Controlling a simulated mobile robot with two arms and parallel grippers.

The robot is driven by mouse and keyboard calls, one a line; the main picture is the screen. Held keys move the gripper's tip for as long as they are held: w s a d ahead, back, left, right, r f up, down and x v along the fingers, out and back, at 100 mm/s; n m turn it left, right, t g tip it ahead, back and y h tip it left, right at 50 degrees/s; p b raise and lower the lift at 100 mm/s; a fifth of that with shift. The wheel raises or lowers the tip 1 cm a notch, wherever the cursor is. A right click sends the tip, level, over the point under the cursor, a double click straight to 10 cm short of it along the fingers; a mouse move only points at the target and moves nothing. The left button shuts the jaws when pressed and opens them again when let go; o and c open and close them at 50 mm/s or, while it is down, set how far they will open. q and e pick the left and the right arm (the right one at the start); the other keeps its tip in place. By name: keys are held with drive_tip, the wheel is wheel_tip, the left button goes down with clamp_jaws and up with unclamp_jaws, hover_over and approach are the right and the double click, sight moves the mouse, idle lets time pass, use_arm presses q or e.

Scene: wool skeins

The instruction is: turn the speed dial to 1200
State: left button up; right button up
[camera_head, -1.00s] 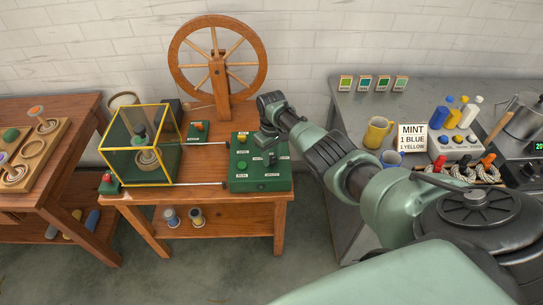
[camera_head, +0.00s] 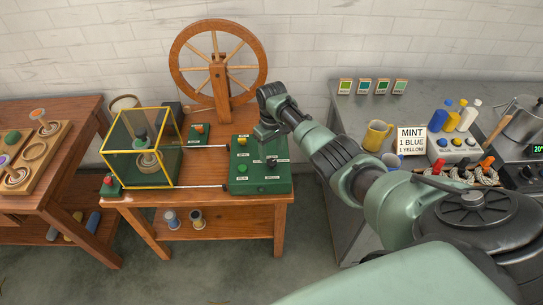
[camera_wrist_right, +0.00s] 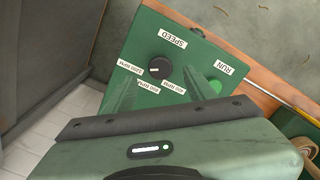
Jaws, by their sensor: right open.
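The green control box (camera_head: 282,183) stands at the right end of the wooden table. In the right wrist view its black speed dial (camera_wrist_right: 160,67) sits below the SPEED label (camera_wrist_right: 173,37), among several small RPM labels. A pale mark shows on the dial's left side; its exact setting is too small to read surely. My right gripper (camera_head: 264,134) hangs over the box's far right edge. In the wrist view its open fingers (camera_wrist_right: 165,88) stand on either side of the dial's lower area, apart from the dial and holding nothing. My left gripper is out of view.
A green button (camera_wrist_right: 214,86) stands near the RUN label beside the right finger. A spinning wheel (camera_head: 217,80) stands behind the box. A yellow-framed glass case (camera_head: 172,160) stands to its left. A grey bench (camera_head: 345,105) with cups and bottles is to the right.

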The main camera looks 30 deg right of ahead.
sight(272, 161)
drive_tip(key=shift+r, duration=1.85)
